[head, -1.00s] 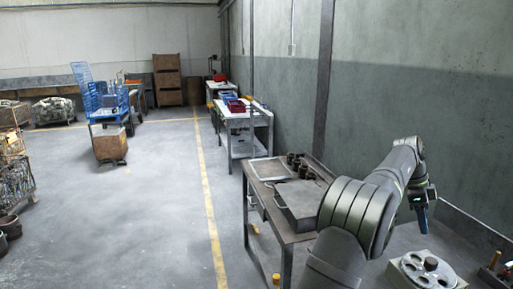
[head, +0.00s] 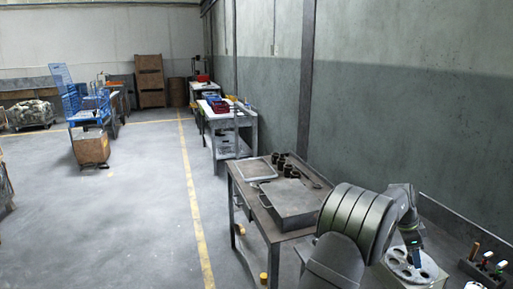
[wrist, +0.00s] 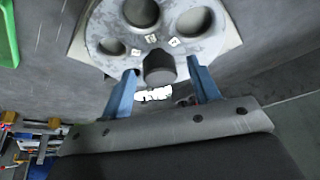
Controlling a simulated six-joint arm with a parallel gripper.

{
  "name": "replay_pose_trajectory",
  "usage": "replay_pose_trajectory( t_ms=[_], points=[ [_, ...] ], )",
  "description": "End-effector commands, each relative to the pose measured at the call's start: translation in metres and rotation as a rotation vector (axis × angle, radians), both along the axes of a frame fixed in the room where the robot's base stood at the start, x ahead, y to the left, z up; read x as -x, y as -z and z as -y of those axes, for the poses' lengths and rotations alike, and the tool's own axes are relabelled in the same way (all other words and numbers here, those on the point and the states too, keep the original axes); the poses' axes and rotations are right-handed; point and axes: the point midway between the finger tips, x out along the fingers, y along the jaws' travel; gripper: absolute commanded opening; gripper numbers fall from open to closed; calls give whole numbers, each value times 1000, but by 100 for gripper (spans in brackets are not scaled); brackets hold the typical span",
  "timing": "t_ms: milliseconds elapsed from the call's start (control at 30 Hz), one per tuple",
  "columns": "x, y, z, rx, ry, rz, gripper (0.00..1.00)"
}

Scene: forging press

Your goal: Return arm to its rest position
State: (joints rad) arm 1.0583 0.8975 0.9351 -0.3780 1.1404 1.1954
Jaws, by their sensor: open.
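My arm bends at the right of the head view, and my gripper (head: 416,257) hangs at its end over the round grey plate. In the wrist view my gripper (wrist: 162,82) shows two blue fingers spread apart with nothing held between them. A grey disc plate (wrist: 110,40) with several round holes lies beyond the fingertips; it also shows in the head view (head: 398,262). A dark cylinder (wrist: 159,68) stands at the plate's middle and appears between the fingers, apart from them.
A tool block (head: 484,268) is at the right. The wall (head: 400,120) runs behind.

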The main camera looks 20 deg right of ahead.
Motion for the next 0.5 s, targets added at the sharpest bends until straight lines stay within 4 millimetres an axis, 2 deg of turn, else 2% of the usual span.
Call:
replay_pose_trajectory(
  t_ms=[500],
  points=[
    [3,-1,-1,1,-387,1,56]
  ],
)
